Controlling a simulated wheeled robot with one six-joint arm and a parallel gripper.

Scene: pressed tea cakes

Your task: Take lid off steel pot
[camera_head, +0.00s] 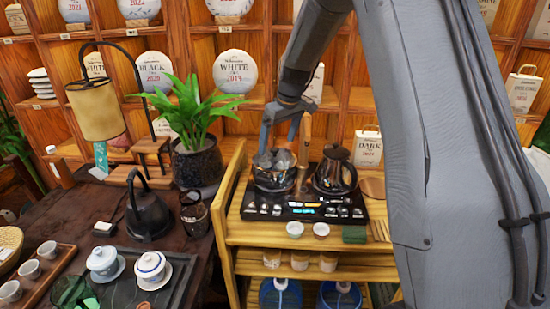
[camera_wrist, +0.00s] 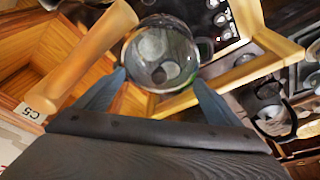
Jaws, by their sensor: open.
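The steel pot (camera_head: 273,181) stands on the left plate of a black double hob, and its shiny lid (camera_head: 272,158) is on top. A dark kettle (camera_head: 335,172) stands beside it on the right. My gripper (camera_head: 279,140) is open, pointing down just above the lid, with its fingers apart. In the wrist view, my gripper (camera_wrist: 159,80) has one finger on each side of a round, shiny, glassy thing (camera_wrist: 160,58), which may be the lid or its knob. I cannot tell whether the fingers touch it. No held object shows between the fingers in the head view.
The hob (camera_head: 300,207) sits on a wooden cart (camera_head: 240,232) with two small cups in front. A potted plant (camera_head: 195,160) is close on the left. Shelves with tea cakes (camera_head: 235,71) rise behind. A dark table with teaware is at left.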

